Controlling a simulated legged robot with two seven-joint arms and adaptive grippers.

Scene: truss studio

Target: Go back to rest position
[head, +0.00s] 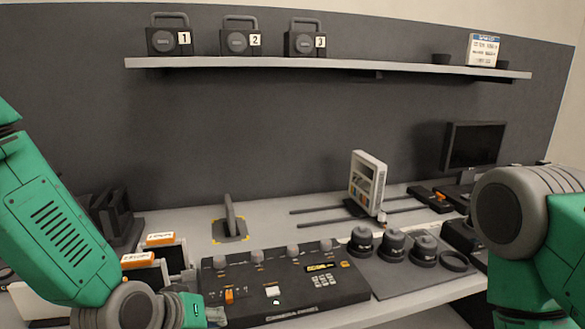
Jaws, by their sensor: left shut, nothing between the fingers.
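My left arm comes in from the left edge and bends at the lower left. My left gripper (215,315) is at the bottom edge, just in front of the left front corner of the black control panel (285,285). It is partly cut off by the frame; it is shut and empty. My right arm's green and grey links fill the lower right. The right gripper is out of view.
The grey desk (290,215) carries the panel, several black round knobs (395,243), a white upright device (368,183), a monitor (474,147) and orange-labelled boxes (160,240) close to my left arm. A wall shelf (330,65) holds numbered cases (239,40).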

